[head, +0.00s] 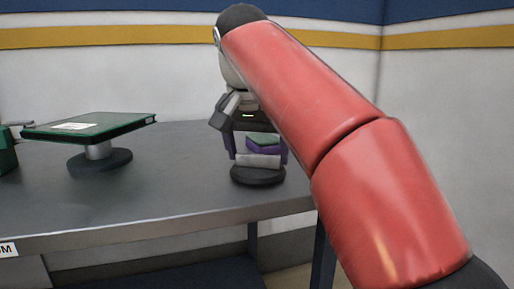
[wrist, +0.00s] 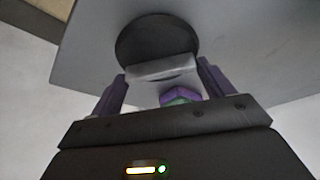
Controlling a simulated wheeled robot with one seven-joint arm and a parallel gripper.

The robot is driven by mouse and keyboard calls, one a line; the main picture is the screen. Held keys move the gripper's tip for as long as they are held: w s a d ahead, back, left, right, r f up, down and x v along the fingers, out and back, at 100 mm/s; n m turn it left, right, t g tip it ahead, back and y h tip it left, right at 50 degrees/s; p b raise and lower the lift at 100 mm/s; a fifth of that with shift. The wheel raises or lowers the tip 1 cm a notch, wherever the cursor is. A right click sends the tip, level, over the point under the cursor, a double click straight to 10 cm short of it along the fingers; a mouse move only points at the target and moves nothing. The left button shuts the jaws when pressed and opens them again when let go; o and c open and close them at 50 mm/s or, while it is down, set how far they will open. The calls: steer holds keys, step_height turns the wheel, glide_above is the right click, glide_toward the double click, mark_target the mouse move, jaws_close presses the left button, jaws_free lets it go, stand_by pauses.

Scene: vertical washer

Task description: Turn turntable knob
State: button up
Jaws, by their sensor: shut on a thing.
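The turntable knob has a light grey block (head: 257,161) on a round black base (head: 258,176), standing on the grey table in the head view. The wrist view also shows the grey block (wrist: 163,70) and the black disc (wrist: 156,36). A small purple and green piece (wrist: 180,97) shows above the block, between my fingers. My gripper (head: 259,155) points down over the base, its purple fingers on either side of the grey block. In the wrist view my gripper (wrist: 163,77) is shut on the knob. The exact finger contact is partly hidden.
A flat dark green board (head: 92,126) with a white label sits on a grey post with a black round base (head: 100,162), left on the table. A green object (head: 6,150) is at the left edge. The table top (head: 180,190) is clear between board and knob.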

steer(key=n+p, duration=0.1)
steer(key=n, duration=0.1)
steer(key=n+y+p, duration=0.1)
steer(key=n, duration=0.1)
steer(key=shift+d+r+y, duration=0.15)
steer(key=shift+d+y, duration=0.05)
steer(key=shift+y, duration=0.1)
steer(key=n+y+p, duration=0.1)
steer(key=n, duration=0.1)
steer(key=n+p, duration=0.1)
steer(key=n, duration=0.2)
steer(key=shift+w+d+y, duration=0.1)
steer(key=shift+y, duration=0.3)
steer(key=n+g+y, duration=0.1)
steer(key=n, duration=0.2)
steer(key=shift+n+p, duration=0.3)
steer(key=shift+p, duration=0.1)
steer(key=shift+w+d+n+g+y, duration=0.1)
steer(key=shift+n+g+y, duration=0.25)
steer(key=shift+n, duration=0.8)
steer(key=shift+w+n+g+y, duration=0.15)
steer(key=shift+n+g, duration=0.4)
steer(key=shift+n, duration=0.6)
steer(key=shift+s, duration=0.1)
steer(key=o, duration=0.9)
steer(key=shift+o, duration=0.2)
steer(key=shift+v, duration=3.75)
